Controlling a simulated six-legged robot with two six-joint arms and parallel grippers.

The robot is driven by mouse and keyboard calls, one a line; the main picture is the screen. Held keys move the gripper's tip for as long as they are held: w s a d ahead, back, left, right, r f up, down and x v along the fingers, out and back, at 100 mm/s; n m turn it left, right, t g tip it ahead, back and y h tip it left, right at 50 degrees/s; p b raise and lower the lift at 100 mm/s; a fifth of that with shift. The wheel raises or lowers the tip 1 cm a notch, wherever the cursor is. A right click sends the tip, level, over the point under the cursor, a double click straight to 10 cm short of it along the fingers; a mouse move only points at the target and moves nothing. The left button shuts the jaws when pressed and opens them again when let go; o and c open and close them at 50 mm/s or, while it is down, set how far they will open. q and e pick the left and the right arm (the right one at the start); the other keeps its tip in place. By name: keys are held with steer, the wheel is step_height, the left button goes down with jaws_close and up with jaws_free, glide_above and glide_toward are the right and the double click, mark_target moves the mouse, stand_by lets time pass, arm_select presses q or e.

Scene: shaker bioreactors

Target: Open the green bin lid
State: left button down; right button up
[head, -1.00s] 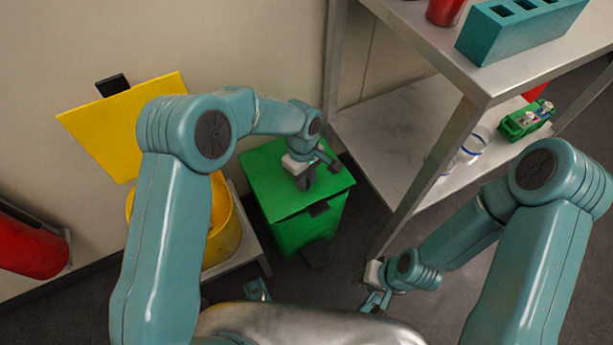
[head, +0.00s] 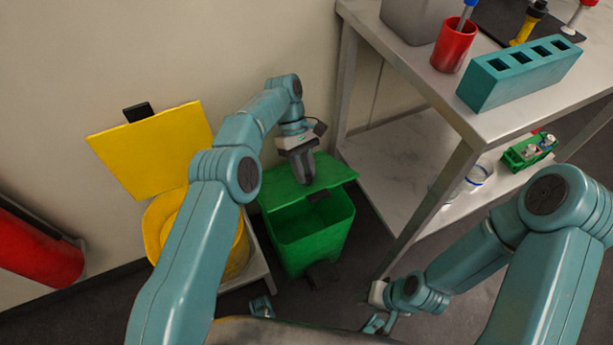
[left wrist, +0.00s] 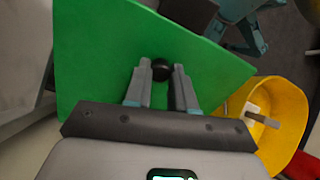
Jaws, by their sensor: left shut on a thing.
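The green bin (head: 318,240) stands on the floor between the yellow bin and the metal table. Its green lid (head: 275,190) is tilted up, and the hollow inside shows below the lid's front edge. My left gripper (head: 307,182) is over the lid.
The yellow bin (head: 241,250) with its yellow lid (head: 150,150) raised is left of the green bin. A metal table (head: 415,60) with a lower shelf (head: 385,165) is close on the right. A red cylinder (head: 35,245) is at the far left.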

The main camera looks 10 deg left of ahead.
arm_select(q)
steer(key=shift+w+a, duration=0.1)
steer(key=shift+w, duration=0.1)
steer(key=shift+r, duration=0.15)
stand_by(0.3)
steer(key=c, duration=0.9)
jaws_free()
steer(key=shift+c, duration=0.2)
step_height(320, 180, up, 20)
steer(key=p, duration=1.2)
steer(key=shift+p, duration=0.35)
